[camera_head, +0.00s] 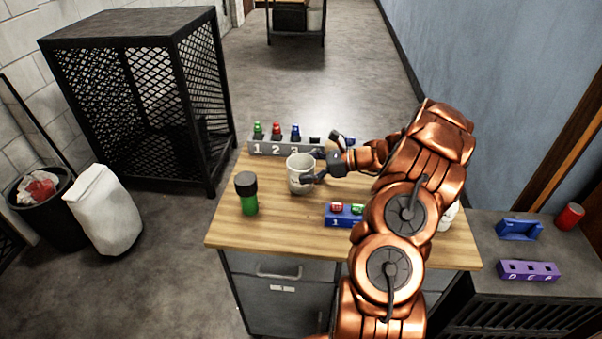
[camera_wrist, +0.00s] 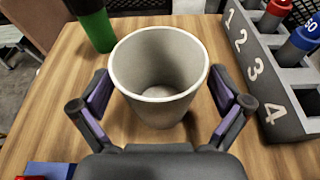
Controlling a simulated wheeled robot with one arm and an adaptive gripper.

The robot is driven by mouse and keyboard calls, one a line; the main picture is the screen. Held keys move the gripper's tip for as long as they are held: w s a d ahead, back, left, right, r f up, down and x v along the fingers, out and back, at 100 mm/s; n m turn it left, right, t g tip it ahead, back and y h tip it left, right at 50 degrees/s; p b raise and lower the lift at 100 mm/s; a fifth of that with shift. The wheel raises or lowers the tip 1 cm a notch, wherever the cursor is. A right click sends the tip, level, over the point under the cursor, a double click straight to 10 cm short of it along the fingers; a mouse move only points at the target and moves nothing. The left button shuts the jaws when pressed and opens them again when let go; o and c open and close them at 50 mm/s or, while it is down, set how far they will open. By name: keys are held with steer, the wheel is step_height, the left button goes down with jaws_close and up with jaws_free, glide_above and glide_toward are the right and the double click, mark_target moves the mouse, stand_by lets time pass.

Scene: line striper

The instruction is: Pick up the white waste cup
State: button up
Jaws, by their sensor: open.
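The white waste cup (camera_head: 298,175) stands upright on the wooden tabletop of a cabinet, left of my arm in the head view. In the wrist view the cup (camera_wrist: 158,72) looks empty, and I see down into it. My gripper (camera_head: 316,165) reaches the cup from the right. In the wrist view my gripper (camera_wrist: 160,100) is open, with one finger on either side of the cup's near part. Small gaps seem to show between the fingers and the cup wall; contact is hard to judge.
A grey numbered rack (camera_head: 290,148) with coloured bottles stands behind the cup, close to the right finger. A green bottle with black cap (camera_head: 247,194) stands to the left. A blue rack (camera_head: 341,214) lies in front, near my arm. The wooden tabletop (camera_head: 275,228) is clear at front left.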

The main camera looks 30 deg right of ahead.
steer(key=shift+w+a+f, duration=0.15)
steer(key=shift+w+a, duration=0.25)
steer(key=shift+a, duration=0.1)
steer(key=shift+c, duration=0.3)
steer(key=c, duration=1)
steer(key=shift+o, duration=0.2)
